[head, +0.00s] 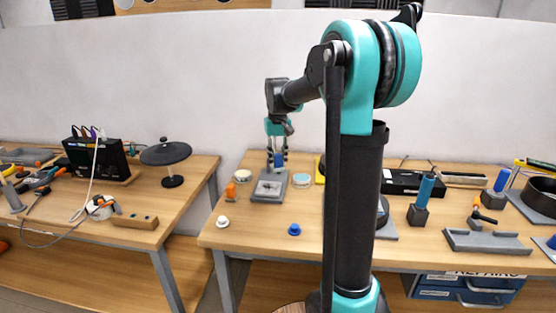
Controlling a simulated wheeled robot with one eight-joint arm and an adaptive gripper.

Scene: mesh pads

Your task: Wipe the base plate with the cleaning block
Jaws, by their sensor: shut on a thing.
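My gripper (278,163) points down over the right table, near its back left. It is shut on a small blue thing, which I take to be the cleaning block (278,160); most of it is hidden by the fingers. Just below is a grey base plate (261,199) with a lighter patch on top. The gripper is over the plate's rear part. I cannot tell whether the block touches the plate.
An orange item (231,192) and round tins (301,180) flank the plate. A white knob (222,221) and a blue knob (294,229) lie in front. My arm hides the table's middle. A second table (190,180) stands left across a gap.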

